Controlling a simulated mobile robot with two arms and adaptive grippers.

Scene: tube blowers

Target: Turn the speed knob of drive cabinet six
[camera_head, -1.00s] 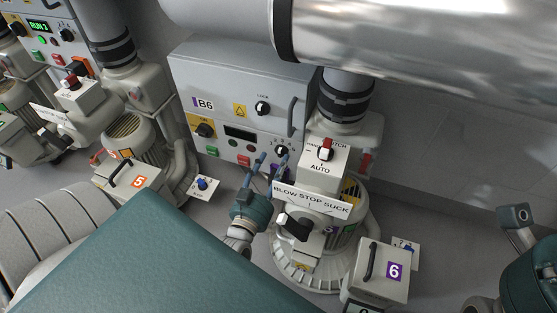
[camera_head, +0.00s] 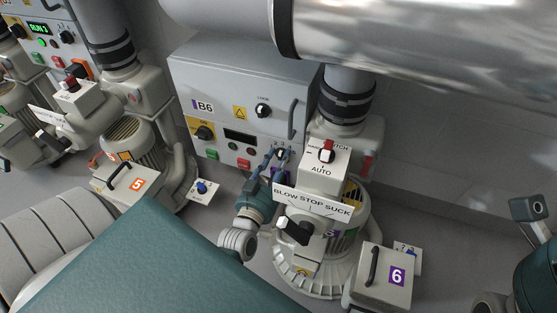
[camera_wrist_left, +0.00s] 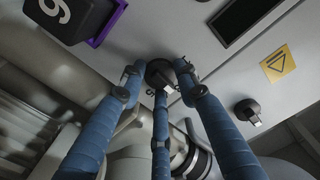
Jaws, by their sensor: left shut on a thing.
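Drive cabinet six is the grey box marked B6 (camera_head: 227,80) in the head view. Its speed knob (camera_head: 281,153) is a small dark knob low on the right of the front panel. My left gripper (camera_head: 275,156) reaches up to it from below. In the left wrist view the black speed knob (camera_wrist_left: 160,73) sits between the blue fingers, and the gripper (camera_wrist_left: 160,82) is shut on it. The fingers hide part of the knob and its markings. My right gripper's fingers do not show.
The blower with the BLOW STOP SUCK plate (camera_head: 312,201) stands close right of my left gripper. A handled box marked 6 (camera_head: 385,277) is at lower right. The panel also carries a lock knob (camera_head: 262,110), a dark display (camera_head: 240,137) and a red button (camera_head: 243,163).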

